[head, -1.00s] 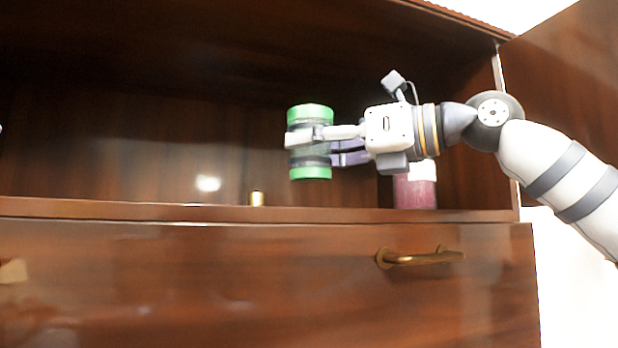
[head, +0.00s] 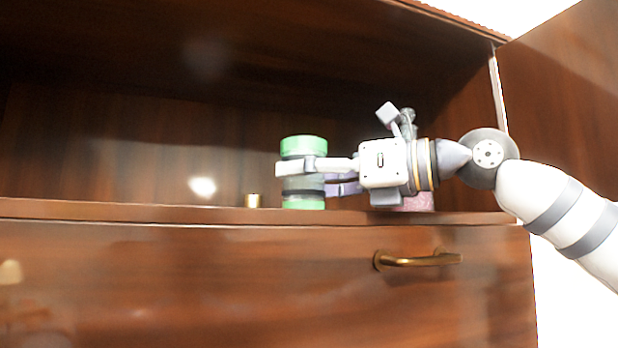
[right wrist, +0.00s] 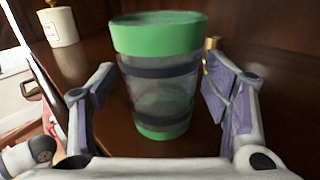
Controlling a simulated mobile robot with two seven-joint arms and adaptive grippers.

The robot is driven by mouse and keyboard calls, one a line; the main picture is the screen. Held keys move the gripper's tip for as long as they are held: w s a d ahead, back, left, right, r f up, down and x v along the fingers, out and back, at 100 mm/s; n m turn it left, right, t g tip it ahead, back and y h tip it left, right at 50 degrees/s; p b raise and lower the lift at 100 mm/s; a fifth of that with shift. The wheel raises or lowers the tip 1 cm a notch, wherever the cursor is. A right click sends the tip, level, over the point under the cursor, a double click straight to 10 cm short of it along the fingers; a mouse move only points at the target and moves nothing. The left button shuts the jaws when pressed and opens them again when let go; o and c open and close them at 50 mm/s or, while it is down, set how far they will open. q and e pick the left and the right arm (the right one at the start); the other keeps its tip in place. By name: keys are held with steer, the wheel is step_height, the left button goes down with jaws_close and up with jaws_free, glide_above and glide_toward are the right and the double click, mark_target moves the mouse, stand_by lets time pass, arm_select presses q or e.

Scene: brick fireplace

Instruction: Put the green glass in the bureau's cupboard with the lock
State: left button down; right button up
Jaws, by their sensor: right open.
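The green glass (head: 303,146), clear with green top and bottom bands and dark rings, stands upright inside the bureau's open cupboard (head: 120,150). It also shows in the right wrist view (right wrist: 158,40), on dark wood. My right gripper (head: 303,168) reaches in from the right, with its fingers on either side of the glass. In the right wrist view the fingers are apart, with gaps beside the glass. A small brass piece, perhaps the lock (head: 253,200), stands on the cupboard floor left of the glass; it is partly hidden in the wrist view (right wrist: 211,44). My left gripper is out of view.
A pink jar (head: 418,203) stands behind my right gripper, mostly hidden. The open door (head: 570,80) is at the right. A drawer front with a brass handle (head: 418,260) lies below. The cupboard floor to the left looks clear.

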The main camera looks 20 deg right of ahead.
steer(key=v, duration=1.2)
steer(key=shift+r, duration=0.1)
